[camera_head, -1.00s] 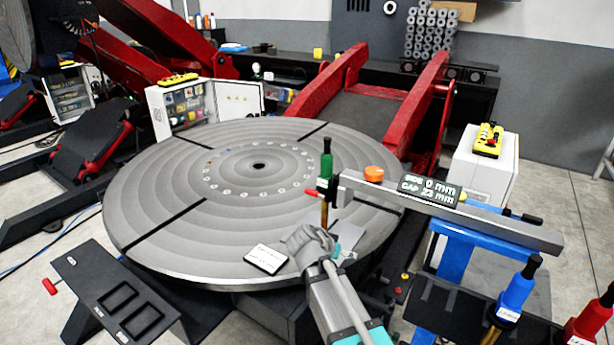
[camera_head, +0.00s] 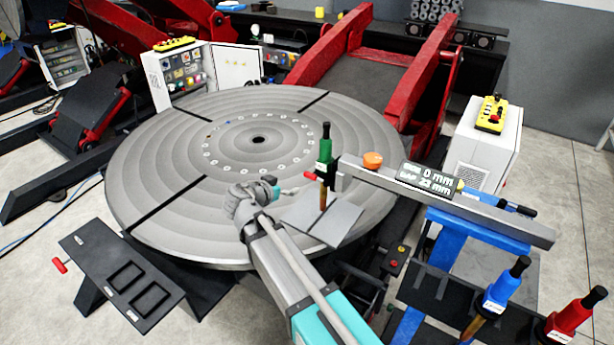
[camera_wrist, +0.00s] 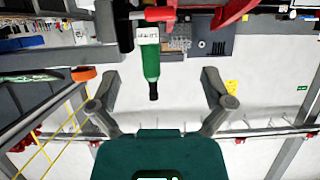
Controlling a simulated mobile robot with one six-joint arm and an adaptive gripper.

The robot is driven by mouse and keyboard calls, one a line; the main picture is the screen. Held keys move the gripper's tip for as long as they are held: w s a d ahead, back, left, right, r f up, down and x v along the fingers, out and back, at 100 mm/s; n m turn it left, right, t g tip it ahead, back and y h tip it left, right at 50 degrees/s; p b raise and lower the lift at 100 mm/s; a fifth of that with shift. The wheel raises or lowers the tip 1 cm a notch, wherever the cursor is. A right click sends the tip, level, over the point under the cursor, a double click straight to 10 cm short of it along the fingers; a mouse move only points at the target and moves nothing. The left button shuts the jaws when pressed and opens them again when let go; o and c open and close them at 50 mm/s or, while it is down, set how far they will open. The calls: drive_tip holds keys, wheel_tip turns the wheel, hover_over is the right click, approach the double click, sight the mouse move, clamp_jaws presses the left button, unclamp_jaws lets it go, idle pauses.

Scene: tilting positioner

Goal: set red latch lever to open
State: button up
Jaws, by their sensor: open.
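A small red lever (camera_head: 308,177) sticks out to the left of the green-handled tool (camera_head: 325,150), at the end of the long grey bar. In the wrist view a red lever (camera_wrist: 155,14) crosses the upper part of the green tool (camera_wrist: 151,62). Whether it is set open or closed I cannot tell. My gripper (camera_head: 280,190) is over the round table, left of the green tool and apart from it. In the wrist view my gripper (camera_wrist: 160,82) has its fingers spread, with nothing held. Another red handle (camera_head: 60,266) is on the black bracket at left.
The grey bar (camera_head: 450,205) runs right from the green tool, with an orange knob (camera_head: 372,160) and a gap display (camera_head: 428,178). Grey plates (camera_head: 322,218) lie below the tool. Blue-handled (camera_head: 510,285) and red-handled (camera_head: 575,315) tools stand at lower right.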

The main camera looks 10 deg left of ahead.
sight(309, 176)
drive_tip(key=shift+w+f, duration=0.1)
drive_tip(key=b+x, duration=0.4)
drive_tip(key=x, duration=0.7)
drive_tip(key=shift+w+f+b, duration=0.25)
drive_tip(key=shift+b, duration=0.1)
drive_tip(key=shift+b+x, duration=0.3)
drive_tip(key=shift+x, duration=0.65)
drive_tip(key=shift+d+r, duration=0.1)
drive_tip(key=shift+d, duration=0.05)
drive_tip(key=shift+s+r, duration=0.1)
drive_tip(key=shift+s, duration=0.05)
drive_tip(key=c, duration=1.3)
